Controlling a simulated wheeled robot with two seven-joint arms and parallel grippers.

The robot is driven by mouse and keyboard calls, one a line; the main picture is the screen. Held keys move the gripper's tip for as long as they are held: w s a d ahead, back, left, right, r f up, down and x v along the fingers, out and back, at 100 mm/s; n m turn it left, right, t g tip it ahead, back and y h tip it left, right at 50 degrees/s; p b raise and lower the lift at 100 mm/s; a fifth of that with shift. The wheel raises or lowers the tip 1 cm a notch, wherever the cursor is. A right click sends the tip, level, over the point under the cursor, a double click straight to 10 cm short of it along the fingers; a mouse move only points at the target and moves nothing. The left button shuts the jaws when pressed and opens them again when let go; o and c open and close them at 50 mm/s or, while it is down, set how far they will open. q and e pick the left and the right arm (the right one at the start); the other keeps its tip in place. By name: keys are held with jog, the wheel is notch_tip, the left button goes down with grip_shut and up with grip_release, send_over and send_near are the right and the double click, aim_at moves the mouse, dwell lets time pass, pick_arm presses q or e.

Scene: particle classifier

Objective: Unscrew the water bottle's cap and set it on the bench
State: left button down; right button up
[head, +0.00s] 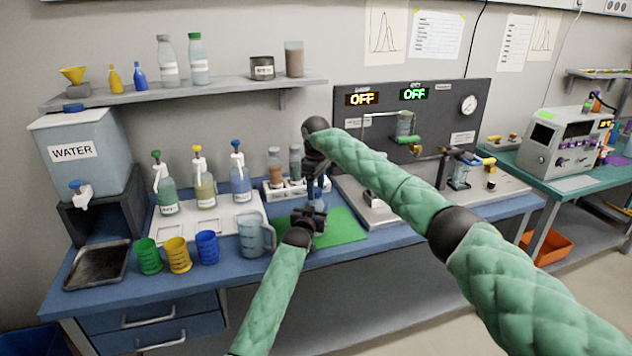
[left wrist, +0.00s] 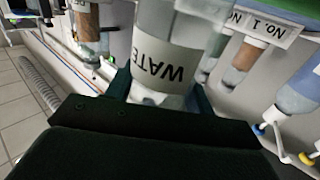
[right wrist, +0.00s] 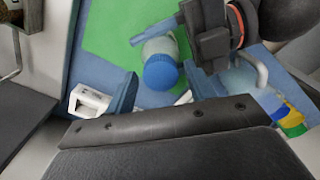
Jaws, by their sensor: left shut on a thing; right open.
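The water bottle is clear with a white WATER label (left wrist: 165,65). My left gripper (left wrist: 162,95) is shut around it, one finger on each side. In the head view my left gripper (head: 314,216) holds it near the green mat, and the arms hide most of the bottle. The blue cap (right wrist: 160,72) is on top of the bottle in the right wrist view. My right gripper (right wrist: 165,92) is open and points down from above, its fingers apart around the cap's place. In the head view my right gripper (head: 317,182) is just above the left one.
A clear jug (head: 252,236) stands just left of my left gripper. A rack of small bottles (head: 298,188) is behind the grippers, and an apparatus base (head: 375,212) is to the right. The green mat (head: 345,230) has bare room at right.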

jog(key=c, duration=1)
